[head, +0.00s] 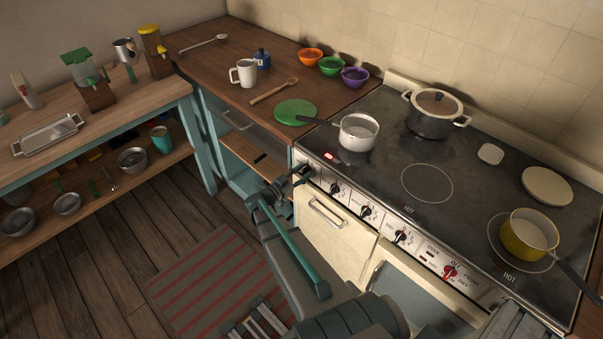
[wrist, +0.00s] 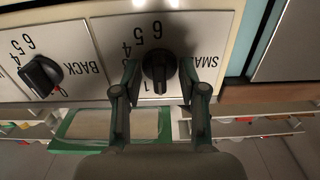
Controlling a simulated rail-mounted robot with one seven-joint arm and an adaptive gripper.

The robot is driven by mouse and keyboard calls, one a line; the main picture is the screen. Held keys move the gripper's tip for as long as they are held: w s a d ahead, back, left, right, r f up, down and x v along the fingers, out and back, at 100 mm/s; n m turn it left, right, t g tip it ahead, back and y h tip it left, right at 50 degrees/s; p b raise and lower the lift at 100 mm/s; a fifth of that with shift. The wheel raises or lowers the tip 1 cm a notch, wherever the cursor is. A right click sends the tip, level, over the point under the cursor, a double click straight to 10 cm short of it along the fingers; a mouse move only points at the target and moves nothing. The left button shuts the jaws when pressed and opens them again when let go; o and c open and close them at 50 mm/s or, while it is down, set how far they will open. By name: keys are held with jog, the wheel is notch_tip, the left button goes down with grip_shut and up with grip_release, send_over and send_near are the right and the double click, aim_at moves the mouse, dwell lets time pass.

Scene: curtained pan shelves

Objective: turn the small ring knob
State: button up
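The small ring knob (wrist: 158,66) is a black knob on the white stove panel. It shows in the wrist view, where the picture is upside down, beside lettering that begins "SMA". My gripper (wrist: 159,78) is open, with one finger on each side of the knob and a narrow gap visible on both sides. In the head view my gripper (head: 299,173) is at the left end of the stove's front panel and hides most of this knob. Which number the knob points to is hard to tell.
The neighbouring knob (wrist: 42,76), labelled "BACK", sits to the left in the wrist view. A red indicator (head: 330,156) glows on the cooktop near the white saucepan (head: 358,132). A dark pot (head: 434,118) and a yellow saucepan (head: 527,237) stand on the stove.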

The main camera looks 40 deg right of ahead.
jog(key=shift+a+r, duration=0.1)
jog(key=shift+a, duration=0.1)
jog(key=shift+s+a, duration=0.15)
jog(key=shift+a, duration=0.7)
jog(key=shift+a, duration=0.15)
jog(key=a, duration=0.3)
jog(key=a+b, duration=0.1)
jog(key=a, duration=0.1)
jog(key=shift+s+a, duration=0.25)
jog(key=shift+a, duration=0.1)
dwell(0.5)
